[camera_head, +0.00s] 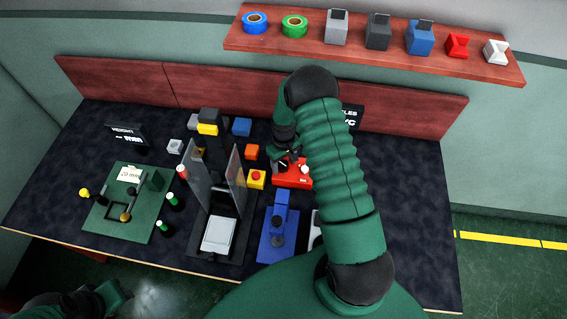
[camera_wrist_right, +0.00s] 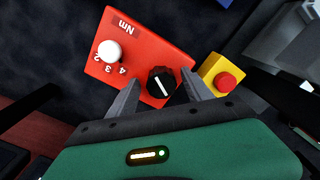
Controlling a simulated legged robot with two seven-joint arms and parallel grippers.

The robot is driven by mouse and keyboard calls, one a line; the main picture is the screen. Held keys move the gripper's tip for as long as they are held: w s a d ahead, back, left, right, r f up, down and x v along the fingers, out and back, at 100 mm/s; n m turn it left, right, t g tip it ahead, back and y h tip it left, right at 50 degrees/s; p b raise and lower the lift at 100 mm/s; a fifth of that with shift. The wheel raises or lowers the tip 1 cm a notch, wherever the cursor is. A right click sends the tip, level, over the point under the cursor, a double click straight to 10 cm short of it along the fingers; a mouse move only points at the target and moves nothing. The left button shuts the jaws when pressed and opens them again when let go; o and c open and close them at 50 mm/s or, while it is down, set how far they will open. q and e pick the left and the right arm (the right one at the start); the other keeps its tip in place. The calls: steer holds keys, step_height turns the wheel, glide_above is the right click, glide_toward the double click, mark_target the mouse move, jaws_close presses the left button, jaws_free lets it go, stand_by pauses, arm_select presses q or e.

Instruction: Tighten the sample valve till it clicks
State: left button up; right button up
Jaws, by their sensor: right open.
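A red box (camera_head: 292,176) marked "Nm" stands on the dark bench, partly hidden by my right arm. In the right wrist view the red box (camera_wrist_right: 136,62) carries a white knob (camera_wrist_right: 110,51) beside a number scale, and a black round knob (camera_wrist_right: 161,82) with a white line. No label shows which part is the sample valve. My right gripper (camera_wrist_right: 160,88) is open, its fingers on either side of the black knob; contact cannot be told. In the head view the right gripper (camera_head: 289,158) is over the red box. My left gripper (camera_head: 108,300) is low at the left, its fingers unclear.
A yellow block with a red button (camera_head: 256,179) stands just left of the red box. Grey upright panels (camera_head: 236,178), a blue device (camera_head: 279,228) and a green fixture (camera_head: 130,205) are nearby. A shelf (camera_head: 376,55) is behind. The bench's right side is clear.

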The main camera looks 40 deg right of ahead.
mark_target(283, 164)
step_height(283, 164, up, 17)
steer(key=b, duration=0.1)
steer(key=shift+f, duration=0.15)
stand_by(0.4)
steer(key=f+m+p, duration=0.1)
steer(key=f+m, duration=0.1)
steer(key=f, duration=0.3)
steer(key=f+m+p, duration=0.2)
steer(key=f, duration=0.3)
steer(key=f+m+p, duration=0.2)
steer(key=f, duration=0.4)
steer(key=shift+w, duration=0.25)
steer(key=shift+c, duration=0.3)
